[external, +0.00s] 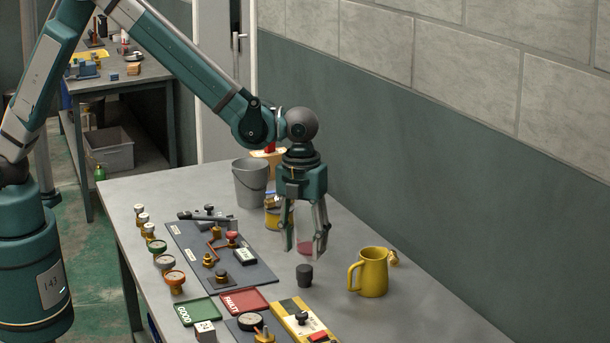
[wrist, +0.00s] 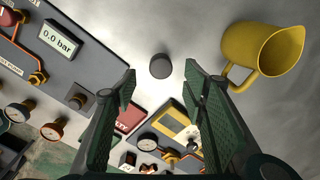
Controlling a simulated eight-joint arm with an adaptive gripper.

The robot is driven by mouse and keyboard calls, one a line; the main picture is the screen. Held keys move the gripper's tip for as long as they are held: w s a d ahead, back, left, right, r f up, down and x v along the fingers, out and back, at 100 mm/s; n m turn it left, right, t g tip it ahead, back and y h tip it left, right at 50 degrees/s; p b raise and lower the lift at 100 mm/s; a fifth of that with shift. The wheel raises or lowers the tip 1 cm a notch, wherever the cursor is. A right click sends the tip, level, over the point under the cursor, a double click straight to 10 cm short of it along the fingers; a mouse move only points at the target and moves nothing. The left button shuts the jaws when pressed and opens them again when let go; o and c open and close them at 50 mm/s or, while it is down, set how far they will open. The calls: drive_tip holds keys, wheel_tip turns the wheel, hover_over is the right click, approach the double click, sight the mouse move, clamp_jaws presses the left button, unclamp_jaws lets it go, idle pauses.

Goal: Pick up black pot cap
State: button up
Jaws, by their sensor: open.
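The black pot cap (external: 304,275) is a small dark cylinder standing on the grey table. In the wrist view the cap (wrist: 160,67) sits just beyond the fingertips, near the line between them, touching neither. My gripper (external: 305,251) points down above the table with its fingers apart and nothing between them. In the wrist view my gripper (wrist: 162,85) shows both dark green finger pads spread wide. In the external view the cap lies below the fingertips, with a gap between.
A yellow mug (external: 373,272) stands close to the right of the cap. A yellow device (external: 303,320), a red tray (external: 243,302) and a green tray (external: 198,311) lie nearer the front. A grey bucket (external: 250,183) stands behind. A dark gauge panel (external: 190,240) lies left.

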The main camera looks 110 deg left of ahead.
sight(304, 267)
drive_tip(key=shift+f, duration=0.1)
drive_tip(key=shift+f, duration=1.2)
drive_tip(key=shift+f, duration=0.1)
drive_tip(key=shift+w+f, duration=0.2)
drive_tip(key=shift+f, duration=2.3)
drive_tip(key=shift+c, duration=0.2)
drive_tip(key=c, duration=1)
